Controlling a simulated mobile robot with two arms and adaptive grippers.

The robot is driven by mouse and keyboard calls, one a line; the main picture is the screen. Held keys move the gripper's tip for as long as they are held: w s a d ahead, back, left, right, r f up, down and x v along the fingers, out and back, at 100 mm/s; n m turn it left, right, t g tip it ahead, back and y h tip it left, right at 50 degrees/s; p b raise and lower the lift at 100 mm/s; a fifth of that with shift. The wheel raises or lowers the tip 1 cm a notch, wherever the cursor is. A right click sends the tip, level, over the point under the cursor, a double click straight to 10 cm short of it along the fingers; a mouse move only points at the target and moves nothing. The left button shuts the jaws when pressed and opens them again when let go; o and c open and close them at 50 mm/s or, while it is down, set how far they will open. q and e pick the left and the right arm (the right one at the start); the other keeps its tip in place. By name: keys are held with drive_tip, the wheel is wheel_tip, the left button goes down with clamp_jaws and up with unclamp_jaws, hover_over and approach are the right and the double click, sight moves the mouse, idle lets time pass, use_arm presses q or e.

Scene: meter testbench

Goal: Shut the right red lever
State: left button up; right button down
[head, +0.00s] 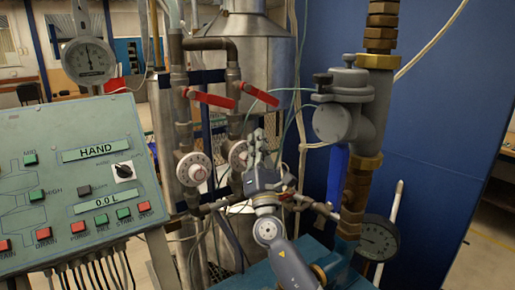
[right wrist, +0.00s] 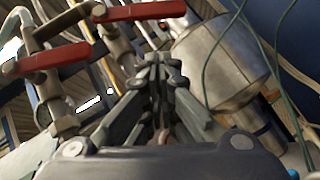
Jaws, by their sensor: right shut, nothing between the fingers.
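The right red lever (head: 260,94) is on the right-hand of two vertical pipes, sloping down to the right from its valve. The left red lever (head: 208,98) is on the pipe beside it, also sloping slightly down to the right. My right gripper (head: 257,135) points up below the right lever, apart from it, near a white round dial. Its fingers are closed with nothing between them. In the right wrist view the closed fingertips (right wrist: 160,60) are below the right red lever (right wrist: 142,11); the left red lever (right wrist: 46,59) is at left. My left gripper is out of view.
A control panel (head: 85,180) with buttons stands at left. A grey valve body (head: 335,122) with brass fittings is right of my gripper, and a pressure gauge (head: 378,238) is lower right. A metal tank (head: 252,55) is behind the levers. Thin green cables hang near the right lever.

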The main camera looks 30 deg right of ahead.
sight(261, 95)
wheel_tip(261, 95, up, 6)
drive_tip(key=w+d+p, duration=0.2)
drive_tip(key=p, duration=0.1)
drive_tip(key=shift+w+d+f+p, duration=0.25)
drive_tip(key=shift+w+d+p, duration=0.05)
drive_tip(key=shift+d+p, duration=0.05)
